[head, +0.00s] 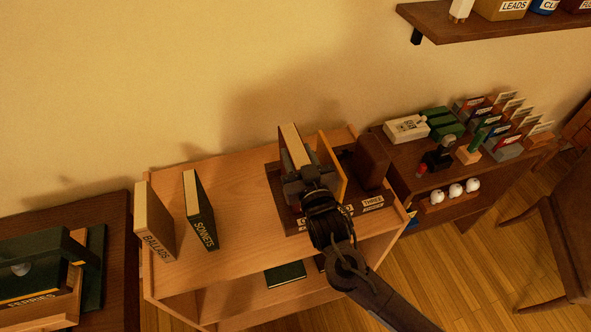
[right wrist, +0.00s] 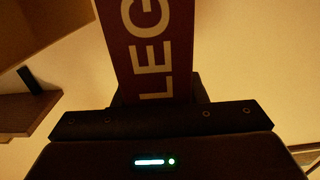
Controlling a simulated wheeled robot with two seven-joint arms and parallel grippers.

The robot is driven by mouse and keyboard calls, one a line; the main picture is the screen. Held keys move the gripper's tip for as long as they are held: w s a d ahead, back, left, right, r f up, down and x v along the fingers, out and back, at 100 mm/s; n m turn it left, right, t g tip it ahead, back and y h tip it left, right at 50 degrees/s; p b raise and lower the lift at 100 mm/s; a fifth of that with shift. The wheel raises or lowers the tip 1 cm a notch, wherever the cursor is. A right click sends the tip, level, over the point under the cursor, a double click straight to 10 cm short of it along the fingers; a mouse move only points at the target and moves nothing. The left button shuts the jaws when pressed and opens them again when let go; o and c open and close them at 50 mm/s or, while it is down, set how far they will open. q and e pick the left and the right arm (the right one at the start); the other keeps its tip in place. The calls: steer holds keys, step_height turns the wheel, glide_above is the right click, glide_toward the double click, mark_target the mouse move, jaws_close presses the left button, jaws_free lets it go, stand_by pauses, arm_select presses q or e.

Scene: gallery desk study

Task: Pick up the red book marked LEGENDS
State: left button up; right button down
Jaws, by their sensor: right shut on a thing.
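The red book marked LEGENDS shows its pale page edges (head: 291,143) in the head view, upright above the dark slotted stand. In the right wrist view its dark red cover with the white letters LEG (right wrist: 150,50) fills the upper middle. My right gripper (head: 306,178) is shut on this book. The gripper and arm hide the lower part of the book, so I cannot tell whether it touches the stand (head: 286,214). My left gripper is not in view.
A tan book (head: 333,163) and a dark brown block (head: 372,160) stand close right of the gripper. BALLADS (head: 155,222) and SONNETS (head: 201,215) stand on the left of the shelf top (head: 236,190), with bare wood between. A wall shelf (head: 480,25) hangs upper right.

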steer(key=shift+w+r, duration=0.1)
steer(key=shift+r, duration=0.15)
